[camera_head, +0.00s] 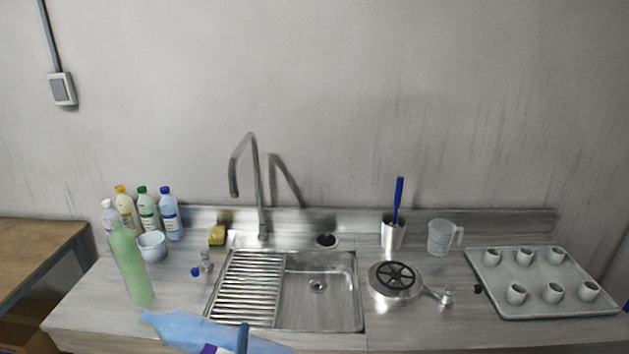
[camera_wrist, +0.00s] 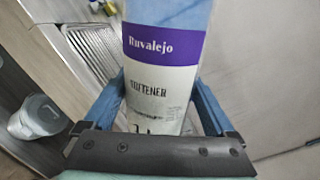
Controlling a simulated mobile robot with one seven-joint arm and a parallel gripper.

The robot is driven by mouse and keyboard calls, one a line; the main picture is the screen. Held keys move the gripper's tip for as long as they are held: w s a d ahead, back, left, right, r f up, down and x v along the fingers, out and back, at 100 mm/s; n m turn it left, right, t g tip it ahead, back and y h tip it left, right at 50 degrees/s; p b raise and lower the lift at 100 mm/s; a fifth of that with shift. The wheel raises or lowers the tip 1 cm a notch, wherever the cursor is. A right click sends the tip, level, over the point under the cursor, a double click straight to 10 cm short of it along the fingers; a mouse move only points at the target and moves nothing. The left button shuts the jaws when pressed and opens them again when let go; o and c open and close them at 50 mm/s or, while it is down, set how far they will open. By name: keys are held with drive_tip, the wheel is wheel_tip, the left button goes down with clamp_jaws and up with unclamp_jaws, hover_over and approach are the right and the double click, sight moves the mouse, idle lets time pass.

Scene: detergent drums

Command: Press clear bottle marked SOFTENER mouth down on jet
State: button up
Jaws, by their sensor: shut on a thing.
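My gripper (camera_wrist: 155,112) is shut on the clear, bluish bottle (camera_wrist: 163,70). Its white and purple label reads Ruvalejo and SOFTENER in the wrist view. In the head view the bottle (camera_head: 195,328) is tilted nearly flat at the front edge of the counter, left of centre, and my gripper (camera_head: 243,338) is partly cut off at the bottom. I cannot make out the bottle's mouth clearly. The jet rinser (camera_head: 395,280), a round steel unit with a black spoked top, stands right of the sink, apart from the bottle.
A tall green bottle (camera_head: 130,265) stands left of the held bottle. Several labelled bottles (camera_head: 146,208) and a white bowl (camera_head: 151,245) are behind it. The sink (camera_head: 340,290) and faucet (camera_head: 258,190) lie between. A jug (camera_head: 440,237) and cup tray (camera_head: 500,300) are right.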

drive_tip(key=s+d+f+h+b, duration=0.1)
drive_tip(key=s+d+f, duration=0.3)
drive_tip(key=s, duration=0.5)
drive_tip(key=s+d+f+b, duration=0.1)
drive_tip(key=s+d+f, duration=0.4)
drive_tip(key=s, duration=0.4)
drive_tip(key=s+d+r, duration=0.2)
drive_tip(key=s+d, duration=0.2)
drive_tip(key=d, duration=0.3)
drive_tip(key=shift+s, duration=0.2)
drive_tip(key=shift+r, duration=0.1)
